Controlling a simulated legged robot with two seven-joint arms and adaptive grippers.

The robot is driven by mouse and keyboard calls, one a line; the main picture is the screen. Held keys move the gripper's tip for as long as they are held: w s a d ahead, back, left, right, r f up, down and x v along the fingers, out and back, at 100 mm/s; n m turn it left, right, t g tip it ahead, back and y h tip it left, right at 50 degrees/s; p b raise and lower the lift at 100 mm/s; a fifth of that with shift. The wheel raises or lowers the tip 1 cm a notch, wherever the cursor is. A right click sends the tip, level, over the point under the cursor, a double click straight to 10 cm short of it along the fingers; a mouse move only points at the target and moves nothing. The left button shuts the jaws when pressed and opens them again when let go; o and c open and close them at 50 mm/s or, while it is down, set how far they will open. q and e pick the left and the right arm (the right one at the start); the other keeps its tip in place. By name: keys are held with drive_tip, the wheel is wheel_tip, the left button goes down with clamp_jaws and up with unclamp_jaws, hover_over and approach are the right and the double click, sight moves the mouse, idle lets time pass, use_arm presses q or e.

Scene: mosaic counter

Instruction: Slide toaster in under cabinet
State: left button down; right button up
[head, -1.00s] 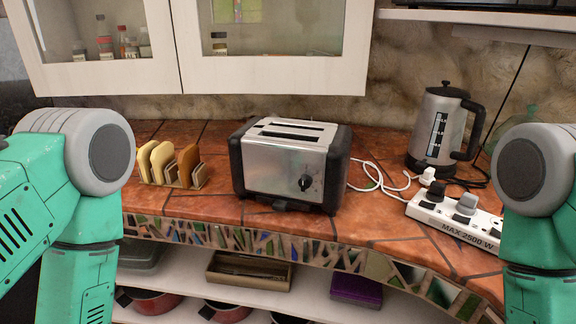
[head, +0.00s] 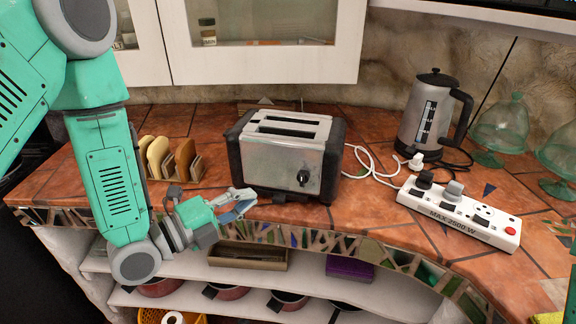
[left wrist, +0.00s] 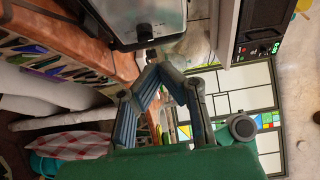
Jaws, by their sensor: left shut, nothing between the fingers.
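The silver and black toaster (head: 283,153) stands upright near the front of the tiled counter, with its knob facing me. The white cabinet (head: 262,42) hangs above and behind it. My left gripper (head: 246,205) is shut and empty, low in front of the toaster's left front corner, at the counter's front edge; I see a small gap between them. In the left wrist view the closed fingers (left wrist: 150,72) point at the toaster (left wrist: 140,20), which is cut off by the top edge. My right gripper is in neither view.
A toast rack (head: 172,162) stands left of the toaster. A kettle (head: 430,115), a white power strip (head: 458,212) and glass jars (head: 500,130) stand to the right. A white cable lies beside the toaster. Counter behind the toaster looks mostly clear.

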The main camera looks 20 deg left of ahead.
sight(293, 165)
use_arm(q)
drive_tip(key=w+d, duration=0.1)
drive_tip(key=w, duration=0.2)
drive_tip(key=w+d+p, duration=0.1)
drive_tip(key=w, duration=0.3)
drive_tip(key=w+d+p, duration=0.1)
drive_tip(key=w, duration=0.2)
drive_tip(key=shift+w+d, duration=0.15)
drive_tip(key=shift+d, duration=0.1)
drive_tip(key=shift+w+f, duration=0.1)
drive_tip(key=shift+w, duration=0.15)
drive_tip(key=shift+d, duration=0.15)
